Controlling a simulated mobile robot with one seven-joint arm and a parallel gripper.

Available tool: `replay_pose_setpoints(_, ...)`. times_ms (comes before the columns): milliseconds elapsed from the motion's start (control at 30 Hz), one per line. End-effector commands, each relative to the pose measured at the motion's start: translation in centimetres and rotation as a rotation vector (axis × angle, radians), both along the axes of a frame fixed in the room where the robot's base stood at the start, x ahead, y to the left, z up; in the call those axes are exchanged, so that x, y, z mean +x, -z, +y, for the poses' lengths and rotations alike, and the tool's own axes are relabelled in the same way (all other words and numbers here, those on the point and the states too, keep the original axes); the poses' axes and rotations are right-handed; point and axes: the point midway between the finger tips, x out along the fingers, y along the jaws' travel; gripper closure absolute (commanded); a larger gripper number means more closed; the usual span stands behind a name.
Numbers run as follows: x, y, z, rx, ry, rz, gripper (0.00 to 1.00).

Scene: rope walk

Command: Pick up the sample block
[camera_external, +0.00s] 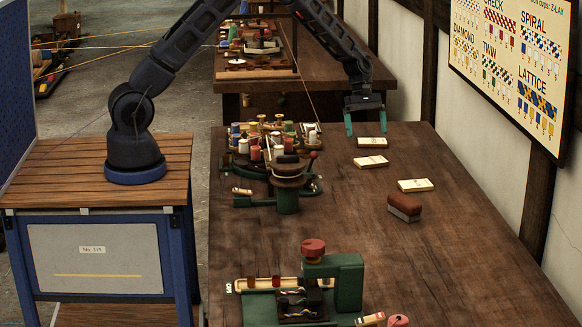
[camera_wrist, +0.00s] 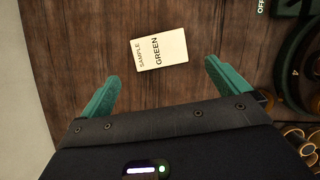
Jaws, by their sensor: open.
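A flat cream block labelled "SAMPLE GREEN" (camera_wrist: 160,50) lies on the dark wooden table in the wrist view, slightly tilted, ahead of and between my fingertips. My gripper (camera_external: 366,126) is open and empty above the far part of the table. Its two green fingers are spread wide in the wrist view (camera_wrist: 160,75). In the external view, three cream blocks lie on the table: one just below my gripper (camera_external: 372,143), one a little nearer (camera_external: 371,161) and one further right (camera_external: 415,185). Their labels are too small to read there.
A reddish-brown brush-like block (camera_external: 405,207) lies near the cream blocks. A rack of coloured spools (camera_external: 270,140) and a green winding device (camera_external: 287,185) stand left. A green press (camera_external: 345,280) stands at the front. The table's (camera_external: 450,250) right side is mostly clear.

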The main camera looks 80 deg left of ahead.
Motion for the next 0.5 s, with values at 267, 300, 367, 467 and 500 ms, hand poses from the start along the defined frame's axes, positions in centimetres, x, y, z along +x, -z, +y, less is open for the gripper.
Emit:
replay_pose_setpoints(267, 0.3, 3.3, -1.3, -0.001, 0.001, 0.0, 0.0)
replay_pose_setpoints(300, 0.3, 3.4, -1.4, -0.001, 0.001, 0.0, 0.0)
replay_pose_setpoints(367, 0.4, 3.7, -1.4, -0.001, 0.001, 0.0, 0.0)
replay_pose_setpoints(467, 0.4, 4.4, -1.6, -0.001, 0.002, 0.001, 0.0)
replay_pose_setpoints(500, 0.5, 4.9, -1.6, 0.0, 0.001, 0.002, 0.0)
